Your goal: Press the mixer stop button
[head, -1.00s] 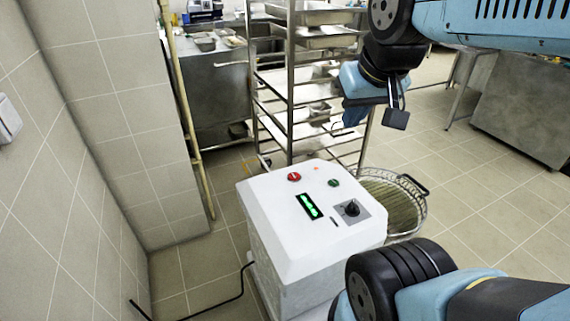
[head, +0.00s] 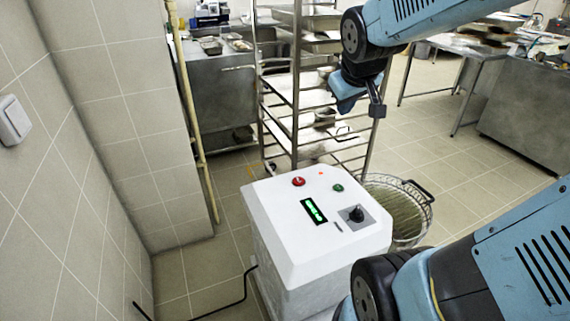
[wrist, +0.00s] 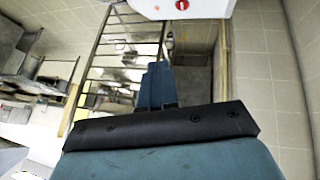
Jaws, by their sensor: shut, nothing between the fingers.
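The white mixer control box (head: 285,228) stands in the lower middle of the head view. A red button (head: 298,181) sits at the back left of its top, with a green button (head: 338,188) to its right. The red button also shows at the top edge of the wrist view (wrist: 182,5). My gripper (head: 377,109) is shut and empty, above and behind the box, apart from both buttons. In the wrist view its blue fingers (wrist: 155,84) point up the picture toward the box.
The box top also has a green-lit display (head: 313,210) and a black knob (head: 356,214). A wire basket (head: 428,213) stands behind it at right. A metal rack (head: 296,90) is close behind my gripper. A tiled wall (head: 60,150) is at left. Open floor is at right.

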